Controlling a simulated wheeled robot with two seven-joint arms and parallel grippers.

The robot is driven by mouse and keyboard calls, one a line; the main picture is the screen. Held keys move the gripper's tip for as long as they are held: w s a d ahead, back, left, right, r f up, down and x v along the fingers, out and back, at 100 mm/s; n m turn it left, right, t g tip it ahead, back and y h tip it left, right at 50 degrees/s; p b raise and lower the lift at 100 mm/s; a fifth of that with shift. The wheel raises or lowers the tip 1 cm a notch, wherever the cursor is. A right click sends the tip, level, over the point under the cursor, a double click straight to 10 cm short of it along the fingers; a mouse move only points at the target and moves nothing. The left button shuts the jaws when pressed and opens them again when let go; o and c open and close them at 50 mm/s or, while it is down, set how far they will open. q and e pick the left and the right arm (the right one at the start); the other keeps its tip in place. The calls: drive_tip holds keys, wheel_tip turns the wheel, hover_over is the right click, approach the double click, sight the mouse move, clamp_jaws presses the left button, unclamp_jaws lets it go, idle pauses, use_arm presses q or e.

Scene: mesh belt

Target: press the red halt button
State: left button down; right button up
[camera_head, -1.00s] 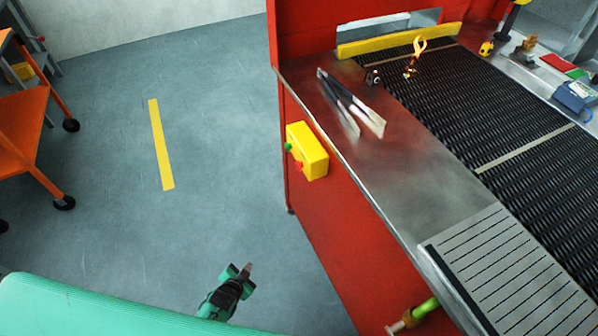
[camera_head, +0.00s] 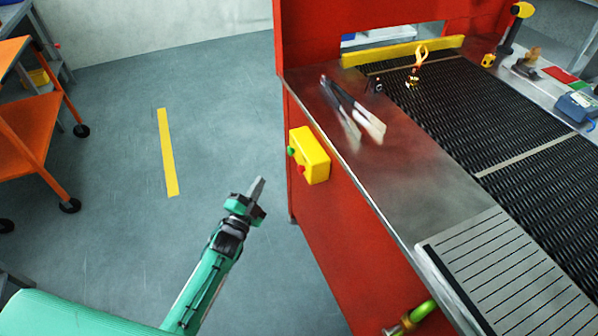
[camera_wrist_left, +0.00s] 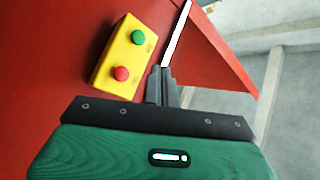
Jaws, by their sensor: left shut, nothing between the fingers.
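A yellow button box (camera_head: 313,155) is fixed to the red side panel of the machine, below its metal edge. The red halt button (camera_head: 300,169) sits on its left-facing side, with a green button (camera_head: 291,151) beside it. In the left wrist view the red button (camera_wrist_left: 121,73) is nearer the gripper and the green button (camera_wrist_left: 138,37) lies beyond it. My left gripper (camera_head: 258,187) is shut and empty, to the left of and below the box, apart from it. It also shows in the left wrist view (camera_wrist_left: 163,78). My right gripper is not in view.
The red machine panel (camera_head: 335,245) fills the space under the metal ledge (camera_head: 400,165). Tongs (camera_head: 352,108) lie on the ledge beside the black mesh belt (camera_head: 450,110). A green-and-brass valve (camera_head: 412,318) sticks out low on the panel. The floor left of the machine is open.

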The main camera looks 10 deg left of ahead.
sight(301, 169)
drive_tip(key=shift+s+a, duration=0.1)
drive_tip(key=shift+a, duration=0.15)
use_arm(q)
drive_tip(key=shift+w+d, duration=0.1)
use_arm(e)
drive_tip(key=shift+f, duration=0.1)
